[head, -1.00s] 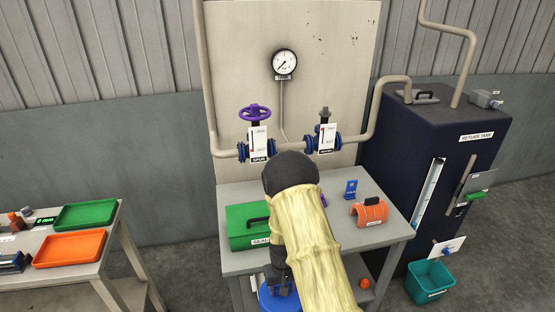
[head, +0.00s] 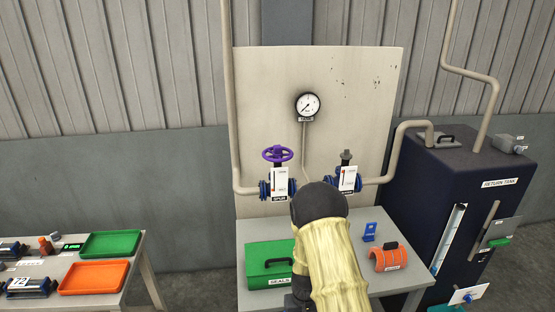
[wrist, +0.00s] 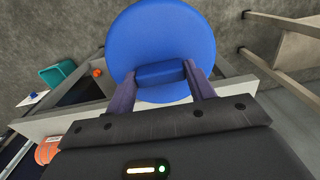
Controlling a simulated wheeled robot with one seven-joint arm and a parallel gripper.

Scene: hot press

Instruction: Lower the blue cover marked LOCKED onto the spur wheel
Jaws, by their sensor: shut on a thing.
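My gripper (wrist: 160,80) is shut on the blue cover (wrist: 165,35), a round blue disc with a raised grip block between the two fingers in the wrist view. No LOCKED marking shows on the side that I see. In the head view my arm hides the cover and most of the gripper. The spur wheel (head: 278,154) is a purple handwheel on the pipe at the left of the panel, above a white tag and a SPUR label (head: 279,198). It is uncovered, and the cover is apart from it, low in front of the bench.
The bench (head: 253,232) carries a green SEALS box (head: 268,252), a small blue stand (head: 370,230) and an orange curved piece (head: 391,256). A second valve (head: 346,180) is right of the spur valve. A gauge (head: 308,106) hangs above. The dark return tank (head: 455,190) stands at right.

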